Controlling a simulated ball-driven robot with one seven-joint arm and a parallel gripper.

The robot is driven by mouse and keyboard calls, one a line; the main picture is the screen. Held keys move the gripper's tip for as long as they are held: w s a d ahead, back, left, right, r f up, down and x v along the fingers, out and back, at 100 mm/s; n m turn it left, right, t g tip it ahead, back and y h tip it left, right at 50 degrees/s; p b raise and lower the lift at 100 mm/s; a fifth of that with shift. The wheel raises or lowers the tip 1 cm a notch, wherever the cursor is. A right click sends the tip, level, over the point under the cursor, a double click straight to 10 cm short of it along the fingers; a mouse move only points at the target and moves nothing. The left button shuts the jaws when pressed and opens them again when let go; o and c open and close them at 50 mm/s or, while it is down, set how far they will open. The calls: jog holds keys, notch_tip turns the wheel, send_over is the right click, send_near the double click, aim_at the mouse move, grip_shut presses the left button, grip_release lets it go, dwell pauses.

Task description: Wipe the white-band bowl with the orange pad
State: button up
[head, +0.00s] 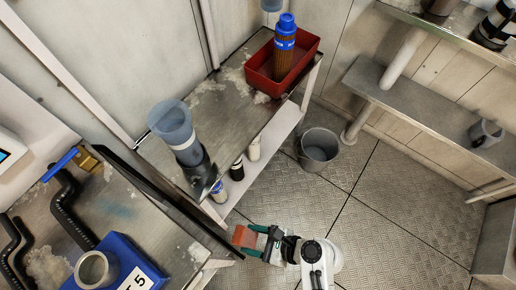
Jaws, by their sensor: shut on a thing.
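A translucent blue bowl (172,122) with a white band around its lower part stands at the front edge of the metal bench, in a dark holder (200,172). My gripper (252,238) is low in the picture, below and to the right of the bowl and apart from it. It is shut on the orange pad (243,236), which shows as an orange-red block between the dark green fingers. The lower side of the bowl is partly hidden by the holder.
A red tray (308,66) holds a brown cartridge with blue caps (285,45). Several bottles stand on the shelf under the bench. A grey bucket (320,147) stands on the open floor. A blue block (122,265) with a pale ring (96,269) is at lower left.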

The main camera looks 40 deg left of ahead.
jog(key=w+a+r+m+t+y+b, duration=0.1)
jog(key=a+r+y+b, duration=0.1)
jog(key=a+r, duration=0.2)
jog(key=w+a+r+m+t+y+b, duration=0.1)
jog(key=a+r+y+b, duration=0.1)
jog(key=a, duration=0.6)
jog(key=w+a+r+m+t+y+b, duration=0.1)
jog(key=a+r+m+y+b, duration=0.1)
jog(key=a+r, duration=0.4)
jog(key=shift+w+a+r+y+b, duration=0.3)
jog(key=shift+y+b, duration=0.25)
jog(key=shift+y, duration=0.15)
jog(key=shift+s+a, duration=0.15)
jog(key=shift+a, duration=0.85)
jog(key=shift+w+a, duration=0.15)
jog(key=shift+w, duration=1.8)
jog(key=shift+w+r+p, duration=0.1)
jog(key=shift+p, duration=0.2)
jog(key=shift+a, duration=0.1)
